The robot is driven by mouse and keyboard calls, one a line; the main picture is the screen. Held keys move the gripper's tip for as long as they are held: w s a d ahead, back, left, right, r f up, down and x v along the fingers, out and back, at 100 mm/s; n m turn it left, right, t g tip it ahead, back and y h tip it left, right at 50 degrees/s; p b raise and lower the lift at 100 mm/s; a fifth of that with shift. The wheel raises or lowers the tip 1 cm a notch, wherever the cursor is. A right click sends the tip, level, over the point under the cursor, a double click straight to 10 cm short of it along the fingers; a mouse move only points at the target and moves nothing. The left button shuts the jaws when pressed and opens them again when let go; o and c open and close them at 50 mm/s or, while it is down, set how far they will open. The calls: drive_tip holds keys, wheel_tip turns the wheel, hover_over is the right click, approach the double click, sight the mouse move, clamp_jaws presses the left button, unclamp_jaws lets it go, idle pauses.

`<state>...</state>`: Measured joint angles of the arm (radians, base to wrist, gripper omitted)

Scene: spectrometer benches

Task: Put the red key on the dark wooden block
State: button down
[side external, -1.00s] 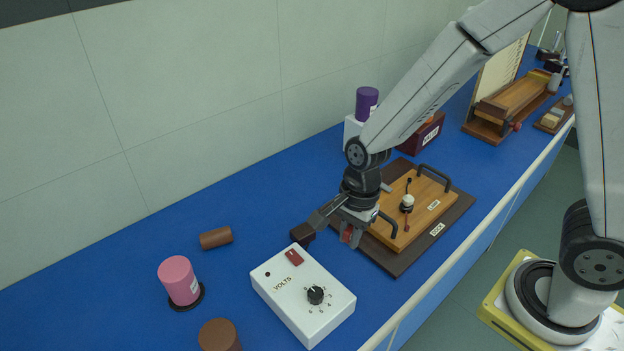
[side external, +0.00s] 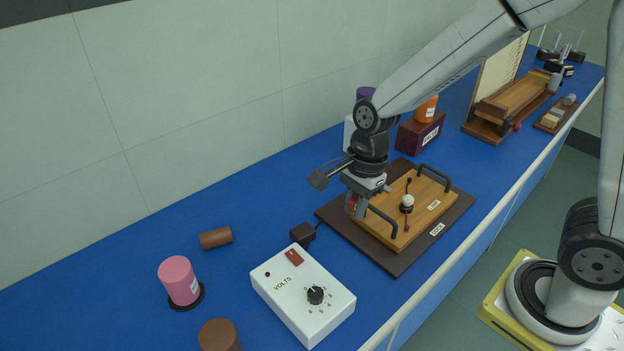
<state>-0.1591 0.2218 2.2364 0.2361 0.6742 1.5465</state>
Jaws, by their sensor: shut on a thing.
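My gripper (side external: 354,203) is shut on the red key (side external: 352,205), only part of which shows between the fingers. It hangs above the near-left edge of the dark board that carries the lighter wooden panel. A dark red-brown block (side external: 415,138) with a white label stands behind that board, further back on the blue bench; an orange cylinder (side external: 427,108) sits on top of it. It looks like the dark wooden block. My gripper is to its left and nearer the camera, apart from it.
The wooden panel (side external: 417,213) has two raised black handles and a white-topped lever. A white VOLTS box (side external: 325,311) and small dark block (side external: 303,234) stand nearer. A purple cylinder (side external: 364,94) stands behind my arm.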

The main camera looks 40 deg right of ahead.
drive_tip(key=w+a+f, duration=0.2)
drive_tip(key=w+f, duration=0.2)
drive_tip(key=w, duration=0.4)
hover_over(300, 232)
drive_tip(key=shift+s+d+f, duration=0.15)
drive_tip(key=shift+f, duration=1.1)
drive_tip(key=shift+s+d+f, duration=0.1)
drive_tip(key=shift+d+f, duration=0.05)
drive_tip(key=shift+f, duration=1.1)
drive_tip(key=shift+w+f, duration=0.25)
drive_tip(key=shift+f, duration=1.55)
drive_tip(key=shift+f, duration=0.1)
drive_tip(key=c, duration=0.6)
unclamp_jaws()
